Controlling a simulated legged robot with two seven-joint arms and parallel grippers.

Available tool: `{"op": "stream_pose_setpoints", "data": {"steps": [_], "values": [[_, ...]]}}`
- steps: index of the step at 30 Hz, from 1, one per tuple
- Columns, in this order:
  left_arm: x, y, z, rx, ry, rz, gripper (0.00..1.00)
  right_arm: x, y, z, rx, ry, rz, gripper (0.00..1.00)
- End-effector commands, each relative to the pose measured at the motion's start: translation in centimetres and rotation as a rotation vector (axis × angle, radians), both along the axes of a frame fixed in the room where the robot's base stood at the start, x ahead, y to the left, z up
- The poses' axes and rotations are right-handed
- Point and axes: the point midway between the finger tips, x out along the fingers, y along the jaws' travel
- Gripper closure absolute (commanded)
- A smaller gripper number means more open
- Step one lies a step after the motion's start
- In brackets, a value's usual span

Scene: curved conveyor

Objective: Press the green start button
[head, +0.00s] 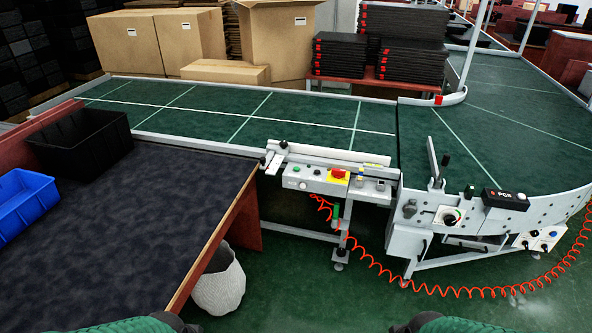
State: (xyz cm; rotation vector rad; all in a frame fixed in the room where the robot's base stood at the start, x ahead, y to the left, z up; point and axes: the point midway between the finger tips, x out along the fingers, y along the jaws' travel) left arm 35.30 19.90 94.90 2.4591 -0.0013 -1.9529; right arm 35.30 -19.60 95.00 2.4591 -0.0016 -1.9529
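The control panel (316,183) is a light grey box on the front side of the conveyor, right of the dark table. A small green button (296,169) sits on its left part. A red mushroom button (338,173) on a yellow plate is to its right. Another small dark green knob (469,191) stands on the right-hand conveyor side, and I cannot tell its function. Neither gripper can be made out. Only dark green and black parts of mine show at the bottom edge, and nothing of mine is near the panel.
The dark-topped table (120,220) fills the left, with a blue crate (22,202) and a black crate (80,143). A white bin (219,285) stands beside it. A red coiled hose (430,290) runs below the conveyor (300,130).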

Motion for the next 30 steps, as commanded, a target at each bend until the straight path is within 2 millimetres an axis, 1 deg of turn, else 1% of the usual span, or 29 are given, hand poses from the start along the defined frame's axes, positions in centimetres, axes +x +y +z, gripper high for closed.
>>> {"op": "stream_pose_setpoints", "data": {"steps": [1,6,30], "values": [[0.01,0.0,0.0,0.0,0.0,0.0,0.64,0.01,0.0,0.0,0.0,0.0,0.0,0.78],[0.02,-0.01,0.0,0.0,0.0,0.0,0.64,0.01,-0.01,0.0,0.0,0.0,0.0,1.0],[0.01,-0.01,0.0,0.0,0.0,0.0,0.64,0.01,-0.01,0.0,0.0,0.0,0.0,1.0]]}}
